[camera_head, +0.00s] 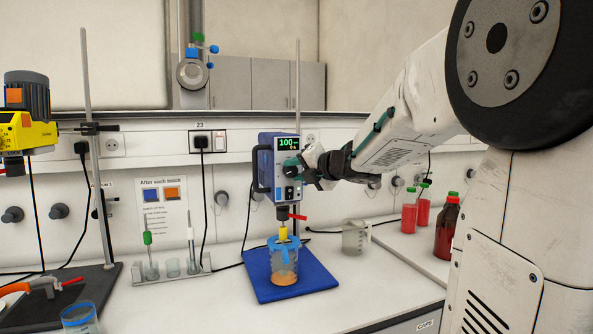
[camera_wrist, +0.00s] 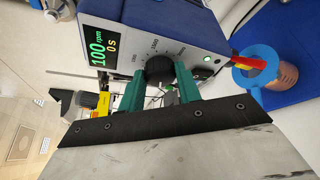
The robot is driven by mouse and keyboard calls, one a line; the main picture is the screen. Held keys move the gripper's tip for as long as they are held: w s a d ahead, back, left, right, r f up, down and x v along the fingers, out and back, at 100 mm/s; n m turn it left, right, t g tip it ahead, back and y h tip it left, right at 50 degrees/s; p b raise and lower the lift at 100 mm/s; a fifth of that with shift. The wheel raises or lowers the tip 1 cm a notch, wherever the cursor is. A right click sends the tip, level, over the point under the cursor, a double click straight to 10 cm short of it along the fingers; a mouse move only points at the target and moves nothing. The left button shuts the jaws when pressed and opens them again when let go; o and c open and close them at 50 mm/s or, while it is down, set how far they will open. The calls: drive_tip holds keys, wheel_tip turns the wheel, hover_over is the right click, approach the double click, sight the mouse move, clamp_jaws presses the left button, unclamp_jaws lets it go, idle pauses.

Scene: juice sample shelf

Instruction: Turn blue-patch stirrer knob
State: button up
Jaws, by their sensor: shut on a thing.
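The blue stirrer (camera_head: 265,160) stands on its rod above a blue mat (camera_head: 262,289). Its green display reads 100 rpm and 0 s in the wrist view (camera_wrist: 97,48). The black knob (camera_wrist: 159,70) is on its front panel, with scale marks around it. My gripper (camera_head: 305,168) reaches in from the right at the panel. In the wrist view its two green fingers (camera_wrist: 160,86) are shut on the knob, one on each side. The head view hides most of the knob behind the gripper. A beaker (camera_head: 284,265) with orange liquid stands below the stirrer, under a blue lid.
A second stirrer, yellow (camera_head: 27,132), stands at the left. A rack (camera_head: 172,272) with glassware and a sign (camera_head: 163,205) are left of the blue stirrer. An empty beaker (camera_head: 355,237), red bottles (camera_head: 410,212) and a dark red bottle (camera_head: 446,228) stand right.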

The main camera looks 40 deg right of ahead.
drive_tip(key=m+t, duration=0.1)
drive_tip(key=m, duration=0.1)
drive_tip(key=m+t+y, duration=0.1)
drive_tip(key=m, duration=0.1)
drive_tip(key=shift+f+m, duration=0.3)
drive_tip(key=shift+f, duration=0.05)
drive_tip(key=m, duration=0.1)
drive_tip(key=m+t, duration=0.1)
drive_tip(key=m, duration=0.1)
drive_tip(key=m+t, duration=0.1)
drive_tip(key=m, duration=0.1)
drive_tip(key=shift+f, duration=0.3)
drive_tip(key=m+t+h, duration=0.1)
drive_tip(key=m, duration=0.2)
drive_tip(key=m+t+h, duration=0.1)
drive_tip(key=m+h, duration=0.1)
drive_tip(key=m, duration=0.2)
drive_tip(key=shift+w+a+f, duration=0.1)
drive_tip(key=shift+a+f, duration=0.1)
drive_tip(key=m+h, duration=0.1)
drive_tip(key=m, duration=0.1)
drive_tip(key=m+h, duration=0.1)
drive_tip(key=m, duration=0.1)
drive_tip(key=m+h, duration=0.1)
drive_tip(key=m, duration=0.2)
drive_tip(key=shift+a+t+h, duration=0.25)
drive_tip(key=shift+t+h, duration=0.05)
drive_tip(key=shift+t, duration=0.1)
drive_tip(key=shift+m, duration=0.5)
drive_tip(key=o, duration=1)
